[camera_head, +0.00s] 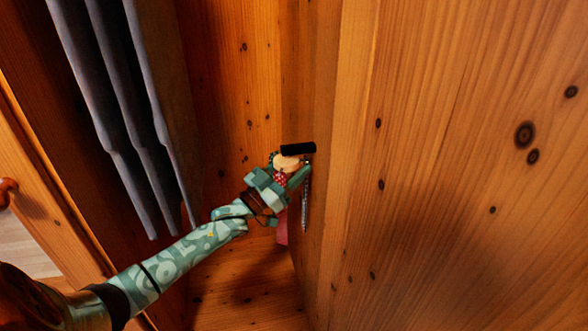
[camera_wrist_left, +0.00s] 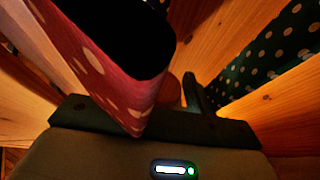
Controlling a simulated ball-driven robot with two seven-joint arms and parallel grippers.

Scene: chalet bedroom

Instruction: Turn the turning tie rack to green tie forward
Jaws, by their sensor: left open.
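The tie rack (camera_head: 287,160) is mounted inside the wardrobe, with a pale round part and a black bar (camera_head: 298,148) at its top. A red tie with pale dots (camera_wrist_left: 88,62) is very close in the left wrist view, crossing in front of the jaws. A dark green tie with pale dots (camera_wrist_left: 262,58) hangs at the upper right there. My left gripper (camera_head: 289,166) is open at the rack, among the hanging ties. One finger shows in the left wrist view (camera_wrist_left: 194,93); the other is hidden by the red tie. Contact cannot be told. My right gripper is out of view.
Grey hanging clothes (camera_head: 125,110) fill the left of the wardrobe. A knotty pine panel (camera_head: 460,170) stands close on the right of the rack. The wardrobe floor (camera_head: 245,285) below is clear. A round wooden knob (camera_head: 7,190) shows at the far left.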

